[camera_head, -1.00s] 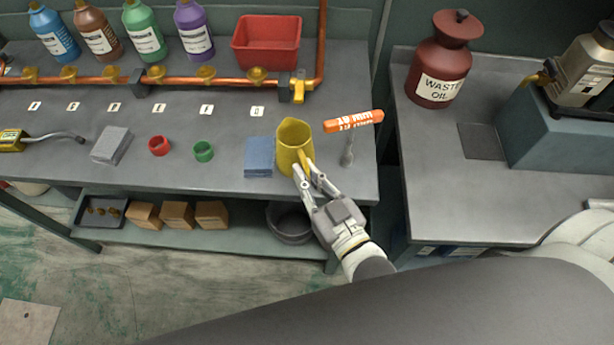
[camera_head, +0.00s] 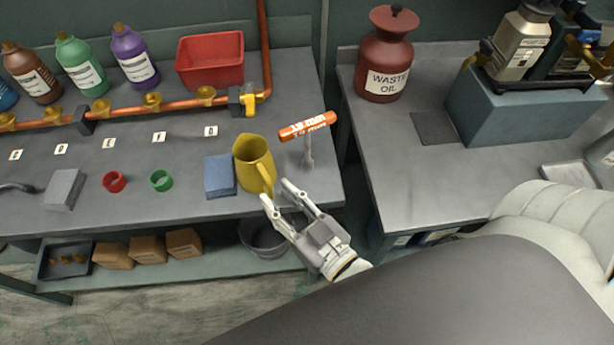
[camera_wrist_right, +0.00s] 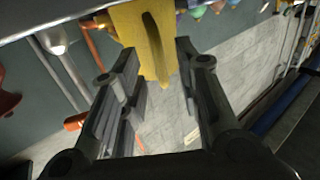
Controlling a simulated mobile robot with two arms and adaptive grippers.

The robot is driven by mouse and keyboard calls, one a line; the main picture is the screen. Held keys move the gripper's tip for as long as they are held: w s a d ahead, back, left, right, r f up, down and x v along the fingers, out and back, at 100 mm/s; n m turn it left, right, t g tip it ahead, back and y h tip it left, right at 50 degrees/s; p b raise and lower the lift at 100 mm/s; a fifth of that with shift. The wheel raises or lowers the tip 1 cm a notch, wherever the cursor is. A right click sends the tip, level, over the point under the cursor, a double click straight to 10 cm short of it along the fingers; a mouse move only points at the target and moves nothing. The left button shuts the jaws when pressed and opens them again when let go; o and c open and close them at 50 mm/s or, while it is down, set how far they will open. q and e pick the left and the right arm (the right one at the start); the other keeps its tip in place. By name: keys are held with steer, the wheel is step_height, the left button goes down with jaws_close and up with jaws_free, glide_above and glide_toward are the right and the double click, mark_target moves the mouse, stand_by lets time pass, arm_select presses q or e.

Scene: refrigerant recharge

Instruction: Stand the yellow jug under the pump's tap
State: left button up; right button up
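The yellow jug (camera_head: 250,163) stands upright near the front edge of the left bench, its handle towards me. My right gripper (camera_head: 277,191) is open and empty just in front of the handle. In the right wrist view the jug (camera_wrist_right: 132,25) is at the top, and its handle lies between the lines of the open fingers (camera_wrist_right: 157,52); I cannot tell if they touch it. The pump (camera_head: 522,45) sits on a teal block on the right bench, with a brassy tap (camera_head: 483,52) on its left side. A dark square (camera_head: 433,127) lies on the bench before the block. My left gripper is out of view.
A waste oil can (camera_head: 384,60) stands at the back of the right bench (camera_head: 400,190). A gap separates the benches. The front of the right bench is clear.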

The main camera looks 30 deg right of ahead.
steer(key=b+v, duration=0.1)
steer(key=v, duration=0.7)
steer(key=shift+s, duration=0.2)
steer(key=s+d+f+g+h, duration=0.1)
steer(key=s+f+g, duration=0.2)
steer(key=f, duration=1.2)
steer(key=s+d+f+g+h, duration=0.1)
steer(key=s+d+f+g, duration=0.1)
steer(key=f, duration=1.4)
steer(key=s+d+f+g, duration=0.1)
steer(key=s+f+g, duration=0.4)
steer(key=f, duration=1)
steer(key=shift+d+f+g+h, duration=0.4)
steer(key=shift+g, duration=0.4)
steer(key=shift+o, duration=0.4)
steer(key=s+d+f+g+h, duration=0.1)
steer(key=s+d+f+g, duration=0.3)
steer(key=s+f, duration=0.4)
steer(key=shift+s+d+f+g, duration=0.2)
steer(key=shift+s+d+g, duration=0.1)
steer(key=shift+d, duration=0.5)
steer(key=shift+s+d+f+h, duration=0.1)
steer(key=shift+s+d+h, duration=0.05)
steer(key=shift+s+h, duration=0.2)
